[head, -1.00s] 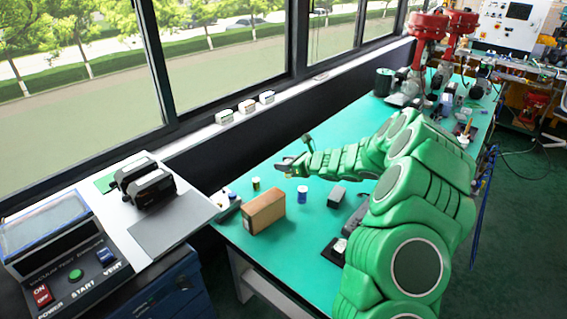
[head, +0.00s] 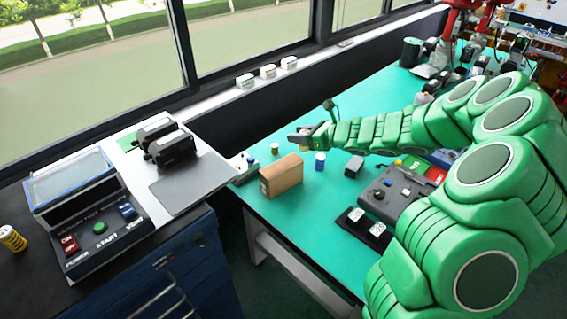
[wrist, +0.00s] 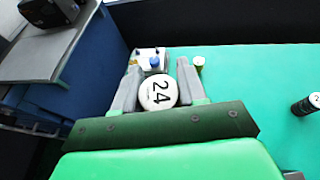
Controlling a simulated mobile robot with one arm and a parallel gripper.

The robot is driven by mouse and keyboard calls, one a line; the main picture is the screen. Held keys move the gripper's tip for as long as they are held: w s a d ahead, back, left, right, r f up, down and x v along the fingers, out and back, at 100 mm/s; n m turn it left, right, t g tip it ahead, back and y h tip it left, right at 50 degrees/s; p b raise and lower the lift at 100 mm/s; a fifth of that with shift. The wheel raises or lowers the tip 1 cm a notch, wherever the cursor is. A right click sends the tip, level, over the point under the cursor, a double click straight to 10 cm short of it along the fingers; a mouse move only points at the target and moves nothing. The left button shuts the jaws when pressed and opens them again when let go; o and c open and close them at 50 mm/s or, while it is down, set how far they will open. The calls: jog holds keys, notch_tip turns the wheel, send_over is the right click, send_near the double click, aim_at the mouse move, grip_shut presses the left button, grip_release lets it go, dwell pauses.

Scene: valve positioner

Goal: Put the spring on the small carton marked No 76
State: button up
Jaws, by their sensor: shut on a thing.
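A yellow coil that looks like the spring (head: 12,238) stands upright on the dark bench top at the far left, beside the control box. A brown carton (head: 281,176) stands on the green table; no number is readable on it. My gripper (head: 298,136) is above the table, behind and right of the carton, far from the yellow coil. In the wrist view my gripper (wrist: 160,72) is shut on a round white piece marked 24 (wrist: 158,93) between its fingers. The held piece cannot be made out in the head view.
Three small white boxes (head: 267,71) sit on the windowsill. A gap separates the green table from the blue cabinet (head: 190,270).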

jog(key=s+a+r+n+g+y, duration=0.1)
jog(key=s+a+r, duration=0.15)
jog(key=s, duration=0.35)
jog(key=s+a+r+n+g, duration=0.1)
jog(key=s+r, duration=0.2)
jog(key=s, duration=0.3)
jog(key=g, duration=0.1)
send_over(277, 164)
jog(key=shift+s+f, duration=0.1)
jog(key=shift+f, duration=6.3)
jog(key=o, duration=1.1)
jog(key=shift+f, duration=0.1)
